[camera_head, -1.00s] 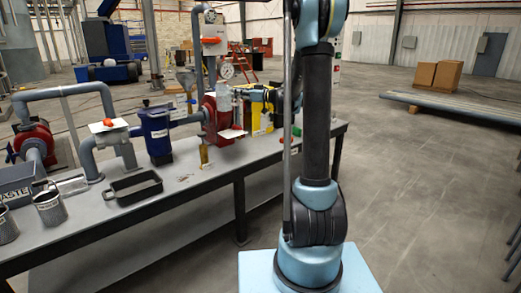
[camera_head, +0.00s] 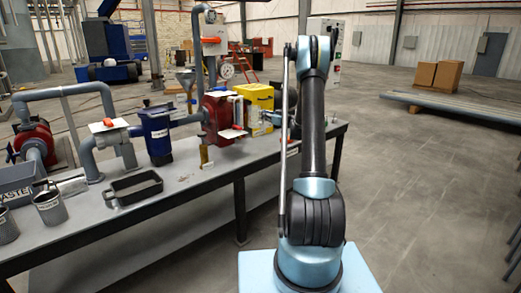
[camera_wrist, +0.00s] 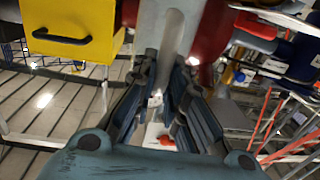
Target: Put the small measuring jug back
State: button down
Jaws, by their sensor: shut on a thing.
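My gripper (camera_wrist: 168,88) is in the wrist view, its two dark blue-grey fingers a little apart and closed on a pale grey thing (camera_wrist: 170,38). This pale thing runs up between the fingertips and seems to be the small measuring jug, but its shape is not clear. In the head view my gripper is mostly hidden behind my arm, near the yellow box (camera_head: 258,96) and the red pump (camera_head: 218,118). The yellow box also shows in the wrist view (camera_wrist: 72,18), with a black handle.
A gauge (camera_head: 227,71) stands above the pump.

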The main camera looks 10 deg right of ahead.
jog(key=shift+m+t+h, duration=0.3)
jog(key=shift+t+h, duration=0.1)
jog(key=shift+h, duration=0.1)
jog(key=shift+w+d+f, duration=0.4)
jog(key=shift+d+f, duration=0.15)
jog(key=shift+f, duration=1.8)
jog(key=shift+w+d+f, duration=0.35)
jog(key=shift+d+f, duration=0.2)
jog(key=shift+f, duration=1.75)
jog(key=shift+w+d+f, duration=0.4)
jog(key=shift+d+f, duration=0.15)
jog(key=shift+f, duration=1.8)
jog(key=c, duration=1.6)
grip_release()
